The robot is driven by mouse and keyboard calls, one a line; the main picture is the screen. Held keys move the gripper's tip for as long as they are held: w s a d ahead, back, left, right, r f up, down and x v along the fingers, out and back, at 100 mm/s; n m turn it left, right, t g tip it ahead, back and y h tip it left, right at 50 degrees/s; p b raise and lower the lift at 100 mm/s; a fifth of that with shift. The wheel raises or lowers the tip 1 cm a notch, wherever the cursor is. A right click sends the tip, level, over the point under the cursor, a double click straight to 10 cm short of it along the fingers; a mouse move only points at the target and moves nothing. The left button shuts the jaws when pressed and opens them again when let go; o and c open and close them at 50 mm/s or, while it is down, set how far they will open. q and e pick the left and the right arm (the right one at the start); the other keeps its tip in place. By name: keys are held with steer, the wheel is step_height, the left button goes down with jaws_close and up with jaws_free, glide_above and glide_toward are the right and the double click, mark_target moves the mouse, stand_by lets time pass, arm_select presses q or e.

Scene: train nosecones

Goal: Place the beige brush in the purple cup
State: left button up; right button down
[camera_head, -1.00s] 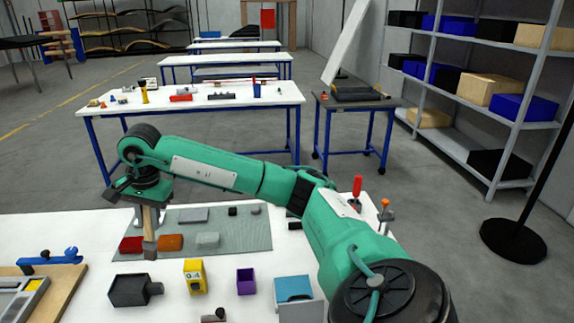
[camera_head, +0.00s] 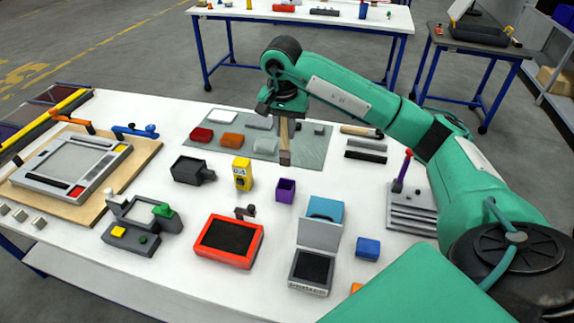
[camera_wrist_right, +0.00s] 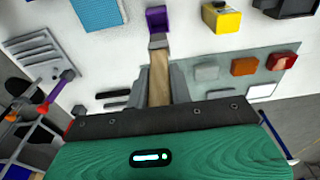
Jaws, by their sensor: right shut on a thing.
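The purple cup (camera_head: 286,190) is a small open square box upright on the white table, and it also shows at the top of the right wrist view (camera_wrist_right: 157,19). My right gripper (camera_head: 284,114) is shut on the beige brush (camera_head: 284,133) and holds it upright, its grey-brown end pointing down. In the head view the brush's lower end appears just above and behind the cup. In the right wrist view the brush (camera_wrist_right: 159,76) points towards the cup, its tip close to the cup's edge. I cannot tell whether they touch. My left gripper is not in view.
A yellow box (camera_head: 242,173) stands left of the cup, and a black device (camera_head: 192,170) beyond it. A grey mat (camera_head: 310,150) with several blocks lies behind.

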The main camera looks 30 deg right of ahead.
mark_target(285, 165)
step_height(285, 165, down, 10)
steer(key=shift+r+p, duration=0.15)
steer(key=shift+p, duration=1)
step_height(285, 165, down, 3)
steer(key=shift+s+f+p, duration=0.1)
steer(key=shift+p, duration=0.45)
steer(key=shift+f, duration=0.3)
steer(key=shift+f+b, duration=0.15)
steer(key=shift+b, duration=0.2)
steer(key=c, duration=1.3)
jaws_free()
steer(key=shift+o, duration=0.2)
